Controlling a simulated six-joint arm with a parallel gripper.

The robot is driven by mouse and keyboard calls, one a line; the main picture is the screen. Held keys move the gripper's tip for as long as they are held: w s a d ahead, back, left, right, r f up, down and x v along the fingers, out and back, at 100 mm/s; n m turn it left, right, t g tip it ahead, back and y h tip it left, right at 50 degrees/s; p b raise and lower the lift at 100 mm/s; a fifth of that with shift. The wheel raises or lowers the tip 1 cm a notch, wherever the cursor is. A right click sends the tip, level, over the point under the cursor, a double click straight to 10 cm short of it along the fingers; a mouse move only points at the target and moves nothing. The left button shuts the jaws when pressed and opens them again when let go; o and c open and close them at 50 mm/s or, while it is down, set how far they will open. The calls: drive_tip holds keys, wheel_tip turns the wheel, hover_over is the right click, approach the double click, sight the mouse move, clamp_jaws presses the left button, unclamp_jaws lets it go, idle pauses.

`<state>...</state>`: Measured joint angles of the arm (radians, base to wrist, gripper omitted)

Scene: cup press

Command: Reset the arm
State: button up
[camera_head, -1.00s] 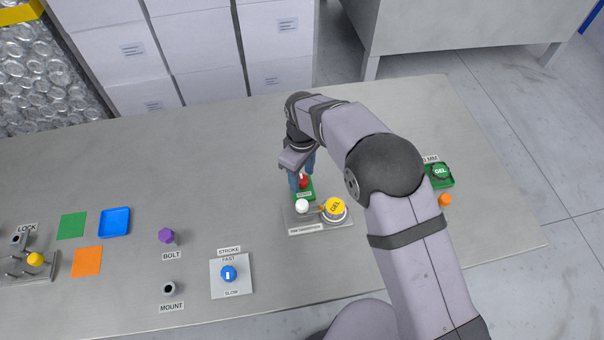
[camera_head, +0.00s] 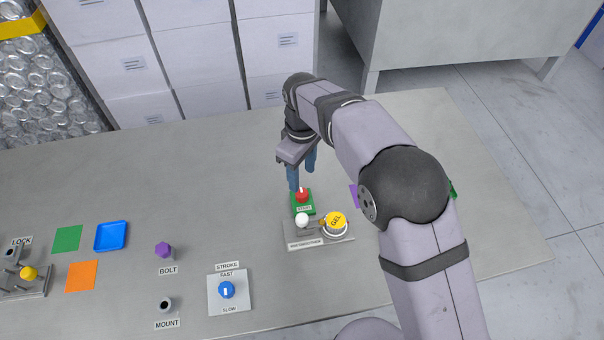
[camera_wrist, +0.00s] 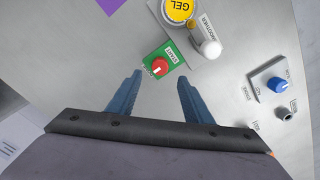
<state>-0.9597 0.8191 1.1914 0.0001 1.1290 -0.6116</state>
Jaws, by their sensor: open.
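My gripper (camera_head: 302,172) is open and empty, its blue fingers pointing down over the table just behind the red knob (camera_head: 302,196) on its green base. In the wrist view the gripper (camera_wrist: 157,88) shows both fingers apart with bare table between them. The red knob (camera_wrist: 159,69) stands on its green START plate (camera_wrist: 172,53) beyond the fingertips there, and nothing visibly touches it. My arm reaches in from the lower right in the head view and covers part of the table's right side.
In front of the knob is the smoother plate (camera_head: 318,241) with a white ball lever (camera_head: 302,220) and yellow GEL cup (camera_head: 336,221). A blue STROKE dial (camera_head: 227,290), purple bolt (camera_head: 163,250), MOUNT post (camera_head: 165,304) and blue tray (camera_head: 111,236) lie left. The table's back left is clear.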

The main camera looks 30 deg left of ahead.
drive_tip(key=shift+w+d+r, duration=0.15)
drive_tip(key=shift+w+d, duration=0.1)
drive_tip(key=shift+d, duration=0.1)
drive_tip(key=w+d+r+m+p, duration=0.1)
drive_tip(key=w+d+r+m, duration=0.15)
drive_tip(key=d, duration=0.45)
drive_tip(key=w+d+r+m, duration=0.1)
drive_tip(key=d+m, duration=0.2)
drive_tip(key=d, duration=0.5)
drive_tip(key=w+d+r+m+p, duration=0.1)
drive_tip(key=d+r+m, duration=0.15)
drive_tip(key=d, duration=0.45)
drive_tip(key=s+d+m+p, duration=0.1)
drive_tip(key=s+d+m, duration=0.4)
drive_tip(key=d, duration=0.5)
drive_tip(key=s+d+f+m, duration=0.1)
drive_tip(key=s+d+m, duration=0.4)
drive_tip(key=s+d, duration=0.3)
drive_tip(key=d, duration=0.3)
drive_tip(key=shift+s+p, duration=0.2)
drive_tip(key=shift+p, duration=0.2)
